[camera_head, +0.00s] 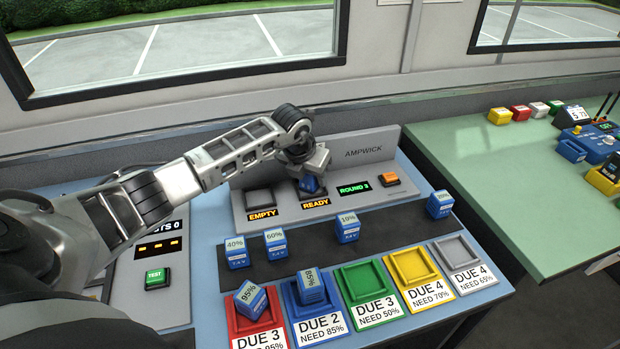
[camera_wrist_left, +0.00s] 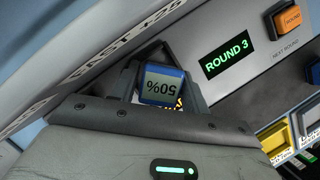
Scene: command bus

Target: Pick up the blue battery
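A blue battery (camera_head: 312,187) sits in the charger bay above the lit READY label. In the left wrist view the battery (camera_wrist_left: 162,85) has a grey top reading 50%, seen upside down. My left gripper (camera_head: 310,172) is reaching down over this bay, with its fingers at the battery. In the wrist view dark pieces flank the battery on both sides; I cannot tell whether the fingers press on it. The gripper hides part of the bay. My right gripper is not in view.
The charger panel (camera_head: 378,143) has an empty left bay (camera_head: 260,199) and an orange button (camera_head: 390,179). Several blue batteries stand on the dark strip (camera_head: 300,236). Coloured trays line the front; the red (camera_head: 243,323) and blue (camera_head: 294,310) hold batteries, while the green tray (camera_head: 367,283) is empty.

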